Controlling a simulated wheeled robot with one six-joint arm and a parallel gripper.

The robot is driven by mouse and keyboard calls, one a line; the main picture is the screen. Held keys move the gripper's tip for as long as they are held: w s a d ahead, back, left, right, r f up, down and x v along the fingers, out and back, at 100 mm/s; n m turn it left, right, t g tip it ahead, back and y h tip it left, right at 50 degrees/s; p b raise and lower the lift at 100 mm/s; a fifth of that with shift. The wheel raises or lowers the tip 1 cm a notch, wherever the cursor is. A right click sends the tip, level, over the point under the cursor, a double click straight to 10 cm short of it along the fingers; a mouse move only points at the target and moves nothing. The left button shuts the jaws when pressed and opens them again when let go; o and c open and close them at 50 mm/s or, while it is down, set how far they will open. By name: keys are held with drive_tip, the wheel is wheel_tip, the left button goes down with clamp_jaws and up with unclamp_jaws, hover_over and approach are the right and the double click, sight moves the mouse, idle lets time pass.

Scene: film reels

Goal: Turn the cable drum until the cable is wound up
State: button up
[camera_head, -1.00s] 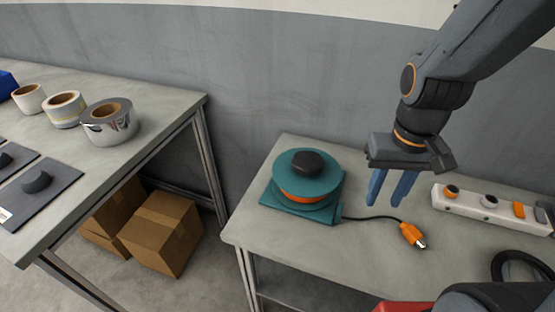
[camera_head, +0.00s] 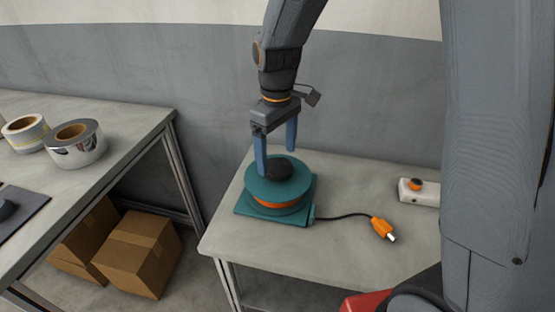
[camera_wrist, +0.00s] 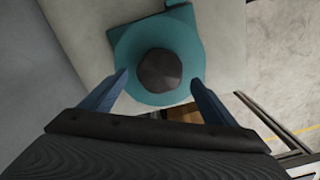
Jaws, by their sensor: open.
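The teal cable drum (camera_head: 262,194) sits on its teal base (camera_head: 253,216) on the right-hand table, with a dark knob (camera_head: 279,168) on top. Orange cable shows between its flanges. A short black cable (camera_head: 343,216) runs from the base to an orange plug (camera_head: 382,229) lying on the table. My gripper (camera_head: 277,162) is open, with blue fingers pointing down over the drum, around the knob. In the wrist view the knob (camera_wrist: 159,69) lies ahead between the spread fingers (camera_wrist: 158,80), with gaps on both sides. I cannot tell how high the fingertips are above the drum.
A white power strip (camera_head: 422,193) lies at the right, partly hidden by my arm. The left table (camera_head: 125,128) holds a shiny roll (camera_head: 84,151) and a white roll (camera_head: 25,133). Cardboard boxes (camera_head: 139,254) stand below. The table in front of the drum is clear.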

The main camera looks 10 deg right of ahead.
drive_tip(key=shift+f, duration=1.4)
drive_tip(key=c, duration=1.5)
